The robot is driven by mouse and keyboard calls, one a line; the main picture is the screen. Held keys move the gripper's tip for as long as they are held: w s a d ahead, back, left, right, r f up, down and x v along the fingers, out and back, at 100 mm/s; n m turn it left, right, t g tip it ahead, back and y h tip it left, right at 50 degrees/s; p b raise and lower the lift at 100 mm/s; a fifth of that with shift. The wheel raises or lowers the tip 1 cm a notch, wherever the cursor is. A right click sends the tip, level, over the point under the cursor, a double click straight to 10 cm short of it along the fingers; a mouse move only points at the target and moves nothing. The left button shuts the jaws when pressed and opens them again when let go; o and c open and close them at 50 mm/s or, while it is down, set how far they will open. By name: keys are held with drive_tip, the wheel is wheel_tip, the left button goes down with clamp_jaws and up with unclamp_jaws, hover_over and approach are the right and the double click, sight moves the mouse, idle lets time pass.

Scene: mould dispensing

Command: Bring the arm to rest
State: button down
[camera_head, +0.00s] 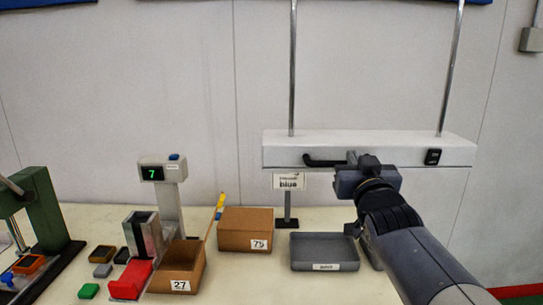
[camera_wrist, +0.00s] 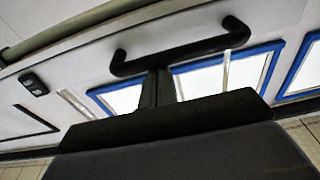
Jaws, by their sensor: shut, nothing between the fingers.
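My gripper (camera_head: 352,158) is in front of the white overhead box (camera_head: 285,147), near the right end of its black handle (camera_head: 322,162). In the wrist view my gripper's dark fingers (camera_wrist: 157,85) are together and reach up to the black handle (camera_wrist: 180,52). Nothing shows between the fingers. I cannot tell whether they touch the handle. My arm comes in from the lower right of the head view.
The white box hangs on two metal rods. Below stand a grey tray (camera_head: 325,267), cardboard boxes marked 75 (camera_head: 235,241) and 27 (camera_head: 165,285), a display reading 7 (camera_head: 152,174) and a sign reading blue (camera_head: 289,182). A green machine (camera_head: 42,210) stands at left.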

wheel_tip(320, 180, up, 4)
drive_tip(key=r+p, duration=0.1)
drive_tip(key=p, duration=0.1)
drive_tip(key=s+f, duration=0.2)
drive_tip(key=s, duration=0.7)
drive_tip(key=w, duration=0.9)
wheel_tip(320, 180, down, 4)
drive_tip(key=b, duration=0.3)
wheel_tip(320, 180, up, 10)
drive_tip(key=p, duration=0.7)
drive_tip(key=s+f+p, duration=0.1)
drive_tip(key=s, duration=0.7)
drive_tip(key=shift+s+f, duration=0.15)
drive_tip(key=shift+s, duration=0.2)
